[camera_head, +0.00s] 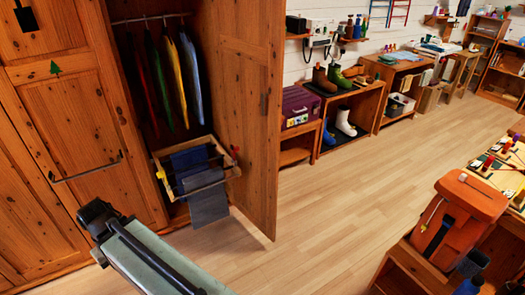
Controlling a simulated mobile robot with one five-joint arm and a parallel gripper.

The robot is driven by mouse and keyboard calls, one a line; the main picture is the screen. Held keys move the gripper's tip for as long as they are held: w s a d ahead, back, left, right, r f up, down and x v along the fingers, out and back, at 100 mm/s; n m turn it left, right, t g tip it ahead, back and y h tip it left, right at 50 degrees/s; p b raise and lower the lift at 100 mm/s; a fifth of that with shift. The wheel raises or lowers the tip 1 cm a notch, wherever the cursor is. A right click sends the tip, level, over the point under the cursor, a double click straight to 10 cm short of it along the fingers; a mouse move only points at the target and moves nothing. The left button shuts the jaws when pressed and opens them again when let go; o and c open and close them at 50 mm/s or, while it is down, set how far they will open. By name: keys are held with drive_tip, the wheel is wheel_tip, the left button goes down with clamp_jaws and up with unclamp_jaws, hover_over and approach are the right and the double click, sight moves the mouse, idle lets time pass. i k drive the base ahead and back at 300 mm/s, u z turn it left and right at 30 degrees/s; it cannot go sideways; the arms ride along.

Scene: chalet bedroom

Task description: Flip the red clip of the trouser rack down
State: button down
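The trouser rack (228,174) is a light wooden frame pulled out low in the open wardrobe. The small red clip (235,150) is at the rack's right side and appears to stick up above the rail. A yellow clip (160,174) is at the rack's left side. My arm shows at the bottom left, in front of the wardrobe and apart from the rack. I see no gripper fingers.
The wardrobe's right door (250,110) stands open close beside the rack. Clothes (162,80) hang above it. The floor (320,215) to the right is clear up to a wooden stand with an orange bag (458,220). Shelves with boots (343,122) line the back wall.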

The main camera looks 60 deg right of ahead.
sight(236, 149)
drive_tip(key=z, duration=0.35)
drive_tip(key=i, duration=1)
drive_tip(key=u, duration=0.05)
